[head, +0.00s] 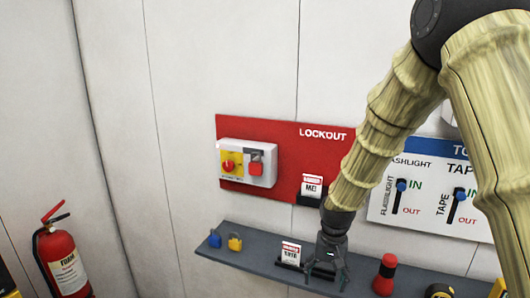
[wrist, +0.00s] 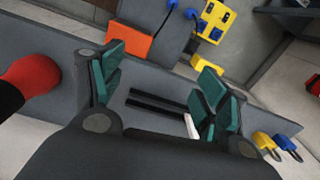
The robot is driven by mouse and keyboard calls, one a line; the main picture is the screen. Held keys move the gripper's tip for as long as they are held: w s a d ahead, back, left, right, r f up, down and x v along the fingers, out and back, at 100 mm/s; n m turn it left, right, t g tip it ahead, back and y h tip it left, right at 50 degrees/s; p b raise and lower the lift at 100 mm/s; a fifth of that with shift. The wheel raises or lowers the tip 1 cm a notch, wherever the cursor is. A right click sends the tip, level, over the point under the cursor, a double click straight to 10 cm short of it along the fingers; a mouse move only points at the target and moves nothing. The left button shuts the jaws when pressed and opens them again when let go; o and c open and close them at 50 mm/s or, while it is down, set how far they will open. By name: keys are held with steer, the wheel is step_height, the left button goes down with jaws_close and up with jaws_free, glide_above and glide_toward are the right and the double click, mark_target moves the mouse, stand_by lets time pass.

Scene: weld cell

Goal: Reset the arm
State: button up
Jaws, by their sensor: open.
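My arm reaches down from the upper right in the head view. My gripper (head: 326,268) hangs over the grey shelf (head: 262,258), just right of a white and red tag (head: 290,253) standing in a black holder. In the wrist view my gripper (wrist: 160,84) has its green-padded fingers spread wide, with nothing held between them. The black slotted holder (wrist: 158,103) lies below and between the fingers there, with a white edge of the tag (wrist: 190,126) beside the right finger. I cannot tell whether the fingers touch the holder.
Blue (head: 215,240) and yellow (head: 235,243) padlocks sit at the shelf's left. A red-headed flashlight (head: 385,274) stands to the right. Behind is the red lockout board (head: 285,135) with another tag (head: 312,186), and a white tool board (head: 430,215). An extinguisher (head: 64,262) stands left.

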steer(key=s+d+f+b, duration=0.1)
steer(key=s+f, duration=0.3)
steer(key=f, duration=0.4)
steer(key=s+d+f+b, duration=0.1)
steer(key=s+f, duration=0.3)
steer(key=f, duration=0.5)
steer(key=s+d+f+n+b, duration=0.1)
steer(key=s+f+b, duration=0.1)
steer(key=s+f, duration=0.8)
steer(key=s+d+f+n+b, duration=0.1)
steer(key=s+d+f+b, duration=0.1)
steer(key=s+f, duration=0.9)
steer(key=s, duration=0.8)
steer(key=shift+s+d+n, duration=0.25)
steer(key=shift+d+n, duration=0.05)
